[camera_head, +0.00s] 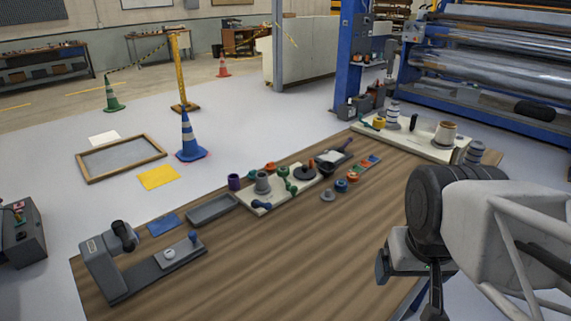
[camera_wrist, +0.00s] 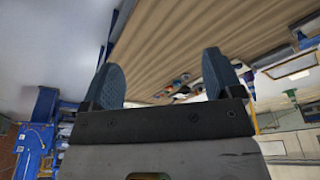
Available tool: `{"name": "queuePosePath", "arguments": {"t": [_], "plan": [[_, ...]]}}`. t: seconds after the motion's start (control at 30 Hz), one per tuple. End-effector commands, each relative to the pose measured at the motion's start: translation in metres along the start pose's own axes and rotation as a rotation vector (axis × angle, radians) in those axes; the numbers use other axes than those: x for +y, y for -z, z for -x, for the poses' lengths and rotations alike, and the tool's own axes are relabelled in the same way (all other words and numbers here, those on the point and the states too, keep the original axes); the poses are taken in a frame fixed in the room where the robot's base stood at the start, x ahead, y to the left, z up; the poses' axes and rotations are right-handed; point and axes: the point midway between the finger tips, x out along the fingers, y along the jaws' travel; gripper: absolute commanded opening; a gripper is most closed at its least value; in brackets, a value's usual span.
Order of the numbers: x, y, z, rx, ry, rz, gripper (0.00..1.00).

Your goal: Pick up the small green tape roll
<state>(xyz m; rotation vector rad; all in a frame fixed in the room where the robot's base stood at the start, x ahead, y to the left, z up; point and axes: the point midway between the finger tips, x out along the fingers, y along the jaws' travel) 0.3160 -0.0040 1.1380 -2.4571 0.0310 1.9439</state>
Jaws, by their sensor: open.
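Small green pieces stand among the parts at the middle of the wooden table (camera_head: 225,255) in the head view. One green piece (camera_head: 283,171) is on the pale board (camera_head: 258,210), and another green piece (camera_head: 253,175) is at its back edge. They are too small to tell which is the tape roll. Tiny coloured parts show far off there, too small to name.
A grey stand (camera_head: 105,265) sits at the table's left end, with a grey tray (camera_head: 212,209) beyond it. A second pale board (camera_head: 425,143) with rolls lies at the far right. The table's front stretch is bare. A blue cone (camera_head: 188,138) stands on the floor behind.

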Motion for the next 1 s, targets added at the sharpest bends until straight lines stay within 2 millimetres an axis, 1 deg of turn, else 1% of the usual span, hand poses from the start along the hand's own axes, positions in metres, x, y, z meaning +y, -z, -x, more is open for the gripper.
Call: {"name": "queuePosePath", "arguments": {"t": [0.27, 0.37, 0.47, 0.57, 0.67, 1.0], "plan": [[0.0, 0.001, 0.0, -0.001, 0.001, -0.002, 0.85], [-0.002, 0.005, 0.0, -0.004, 0.008, -0.011, 0.85], [-0.005, 0.013, 0.0, -0.01, 0.025, -0.033, 0.85], [-0.01, 0.025, -0.001, -0.023, 0.05, -0.067, 0.85], [-0.016, 0.043, -0.002, -0.04, 0.083, -0.114, 0.85], [-0.045, 0.118, -0.01, -0.113, 0.221, -0.318, 0.85]]}}
